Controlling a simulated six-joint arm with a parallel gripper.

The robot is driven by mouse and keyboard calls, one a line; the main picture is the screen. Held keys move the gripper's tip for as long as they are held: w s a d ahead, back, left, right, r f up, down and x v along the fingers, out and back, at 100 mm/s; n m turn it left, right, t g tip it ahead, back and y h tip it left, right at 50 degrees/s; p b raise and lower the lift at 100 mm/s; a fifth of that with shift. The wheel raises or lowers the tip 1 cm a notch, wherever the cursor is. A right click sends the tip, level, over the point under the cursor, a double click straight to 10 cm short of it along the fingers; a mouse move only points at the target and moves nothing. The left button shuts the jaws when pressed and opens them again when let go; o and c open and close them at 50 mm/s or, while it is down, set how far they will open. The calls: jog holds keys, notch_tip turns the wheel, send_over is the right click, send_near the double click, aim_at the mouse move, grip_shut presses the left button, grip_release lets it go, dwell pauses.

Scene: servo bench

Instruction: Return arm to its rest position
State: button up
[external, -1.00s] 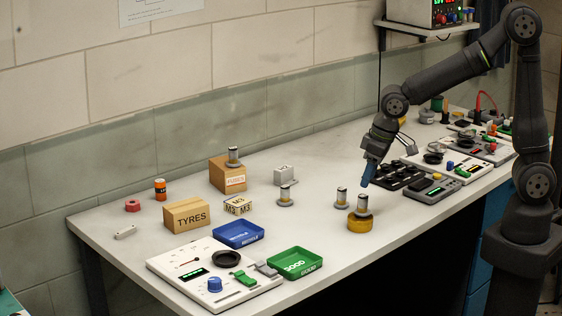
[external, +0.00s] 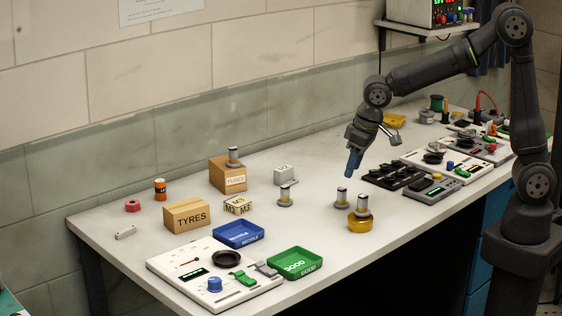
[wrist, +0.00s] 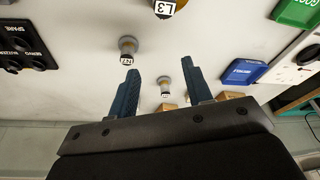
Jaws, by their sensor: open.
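My gripper (external: 353,164) hangs above the bench (external: 330,255), fingers pointing down, open and empty. Another such cylinder (external: 362,205) stands on a yellow round block (external: 359,222). A third cylinder (external: 285,196) stands further left. My gripper touches none of them.
A blue tray (external: 262,236) and green tray (external: 318,257) lie at the front. Boxes marked TYRES (external: 187,215) and FUSES (external: 228,175) stand left. Space above the bench is clear.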

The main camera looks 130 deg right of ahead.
jog(key=w+a+f, duration=0.1)
jog(key=w+f, duration=0.2)
jog(key=w, duration=0.2)
jog(key=w+a+f, duration=0.2)
jog(key=w+f, duration=0.1)
jog(key=w, duration=0.2)
jog(key=w+a+f, duration=0.1)
jog(key=w+f, duration=0.1)
jog(key=w, duration=0.3)
jog(key=shift+w+a+f, duration=0.15)
jog(key=shift+w+f, duration=0.15)
jog(key=shift+f, duration=0.1)
jog(key=shift+o, duration=0.3)
